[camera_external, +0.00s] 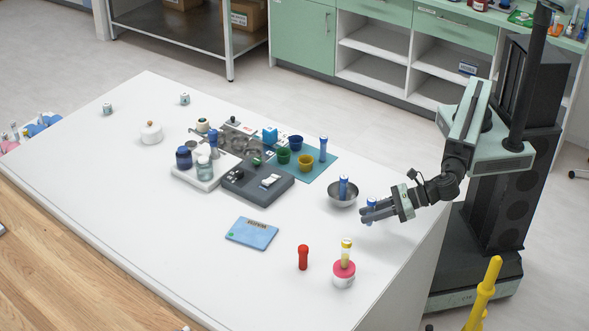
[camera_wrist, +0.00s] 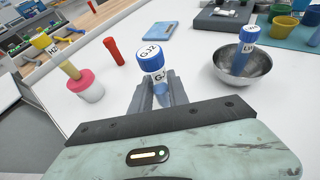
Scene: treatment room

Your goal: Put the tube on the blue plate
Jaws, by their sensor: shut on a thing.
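My gripper (camera_external: 370,213) is shut on a blue-capped tube (camera_external: 371,202) at the table's right side. In the wrist view the tube (camera_wrist: 151,63) stands roughly upright between the fingers (camera_wrist: 158,95), with dark lettering on its cap. Its lower part is hidden by the fingers, and I cannot tell whether it touches the table. The blue plate (camera_external: 252,233) is a flat light-blue slab with a label and a green dot, lying left of my gripper in the external view. It is bare and also shows at the top of the wrist view (camera_wrist: 160,31).
A metal bowl (camera_external: 342,196) holding another blue-capped tube (camera_external: 343,181) stands close behind my gripper. A red tube (camera_external: 303,257) and a yellow-capped tube (camera_external: 346,250) in a pink-and-white holder (camera_external: 343,275) stand in front. A dark grey device (camera_external: 257,186) lies beyond the plate.

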